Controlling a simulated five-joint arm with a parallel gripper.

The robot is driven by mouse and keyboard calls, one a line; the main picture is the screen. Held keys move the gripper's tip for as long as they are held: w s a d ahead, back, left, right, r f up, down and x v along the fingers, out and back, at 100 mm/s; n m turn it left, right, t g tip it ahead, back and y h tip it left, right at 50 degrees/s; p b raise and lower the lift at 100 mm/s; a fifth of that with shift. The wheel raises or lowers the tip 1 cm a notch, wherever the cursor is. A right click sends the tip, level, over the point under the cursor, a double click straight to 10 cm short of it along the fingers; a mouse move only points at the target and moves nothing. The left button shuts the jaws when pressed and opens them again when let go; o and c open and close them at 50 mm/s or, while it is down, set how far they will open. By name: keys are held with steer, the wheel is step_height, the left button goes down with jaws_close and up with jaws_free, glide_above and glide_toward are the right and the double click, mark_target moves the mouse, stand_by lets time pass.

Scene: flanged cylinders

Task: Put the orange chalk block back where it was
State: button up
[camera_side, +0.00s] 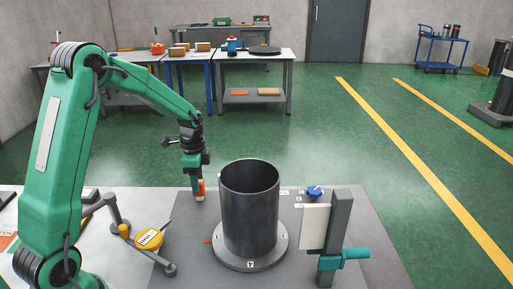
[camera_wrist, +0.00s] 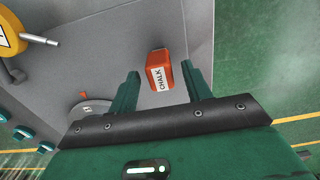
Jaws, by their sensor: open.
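The orange chalk block (camera_side: 200,192) stands on the grey plate, behind and left of the dark flanged cylinder (camera_side: 250,215). In the wrist view the block (camera_wrist: 160,68) shows its white CHALK label. My gripper (camera_side: 196,182) is over the block, pointing down. In the wrist view its two green fingers (camera_wrist: 160,80) are apart, one on each side of the block, with gaps visible. The side view is too small to tell how far down the fingers reach. Part of the cylinder's flange (camera_wrist: 90,106) shows in the wrist view; the rest is hidden by my gripper.
A yellow gauge on a grey stand (camera_side: 149,239) is at the left. A grey post with a white plate (camera_side: 314,226) and teal clamp (camera_side: 344,259) stands right of the cylinder. A blue knob (camera_side: 314,191) lies behind the post. The plate's back edge is close to the block.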

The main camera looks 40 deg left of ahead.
step_height(320, 180, up, 9)
stand_by(0.4)
steer(key=shift+r, duration=0.1)
stand_by(0.4)
steer(key=s+d+r+n+t, duration=0.3)
steer(key=s+d+r+n, duration=0.1)
steer(key=s+d+r, duration=0.45)
steer(key=s+d+n+t, duration=0.2)
steer(key=s+d+n, duration=0.3)
steer(key=s, duration=0.6)
steer(key=shift+d+f+t, duration=0.15)
steer(key=shift+d+t, duration=0.15)
steer(key=shift+d, duration=0.55)
